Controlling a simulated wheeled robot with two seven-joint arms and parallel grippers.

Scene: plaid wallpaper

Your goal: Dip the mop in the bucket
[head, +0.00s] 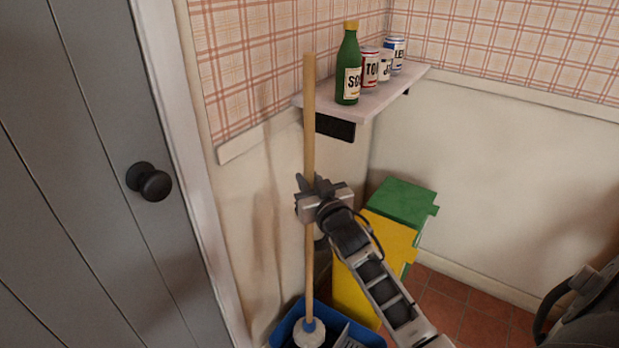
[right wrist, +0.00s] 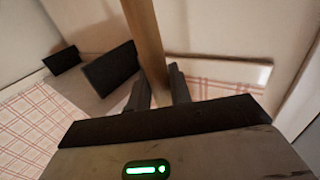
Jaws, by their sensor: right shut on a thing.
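The mop (head: 309,95) stands upright near the wall, with a long wooden handle and a white head with a blue collar. Its head is at the blue bucket (head: 286,330), in the bottom of the head view; I cannot tell how deep it sits. My right gripper (head: 311,187) is shut on the handle around its middle. The right wrist view shows the wooden handle (right wrist: 148,45) between the two dark fingers (right wrist: 160,90). The bucket's lower part is cut off by the frame edge. My left gripper is not in view.
A shelf (head: 390,100) on the wall holds a green bottle (head: 348,70) and several cans, close right of the handle. A yellow bin with a green lid (head: 400,200) stands behind my right arm. A grey door (head: 90,190) is at left. Tiled floor (head: 465,305) shows at lower right.

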